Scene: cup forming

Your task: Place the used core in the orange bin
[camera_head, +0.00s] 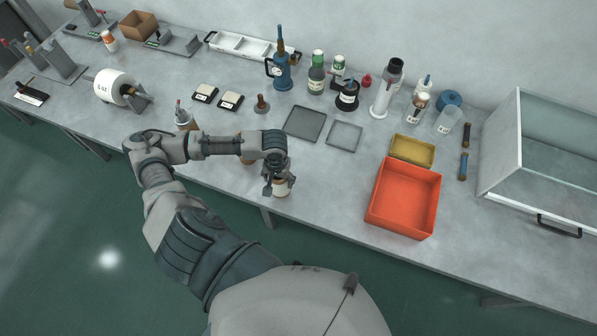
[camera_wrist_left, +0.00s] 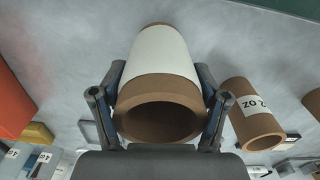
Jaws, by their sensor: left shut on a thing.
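My left gripper (camera_head: 276,180) is shut on a brown cardboard core (camera_head: 281,188) with a wide white band, near the front edge of the table. In the left wrist view the core (camera_wrist_left: 158,88) sits between the two fingers, its hollow end facing the camera. I cannot tell whether it touches the table. The orange bin (camera_head: 404,198) stands to the right of the gripper, open and empty-looking; its wall shows at the left edge of the wrist view (camera_wrist_left: 14,95). My right gripper is not in view.
Another cardboard core with a printed label (camera_wrist_left: 254,115) stands beside the held one. A yellow tray (camera_head: 412,151) is just behind the bin, and a clear-walled case (camera_head: 540,165) is at the right. Bare tabletop (camera_head: 330,195) lies between gripper and bin.

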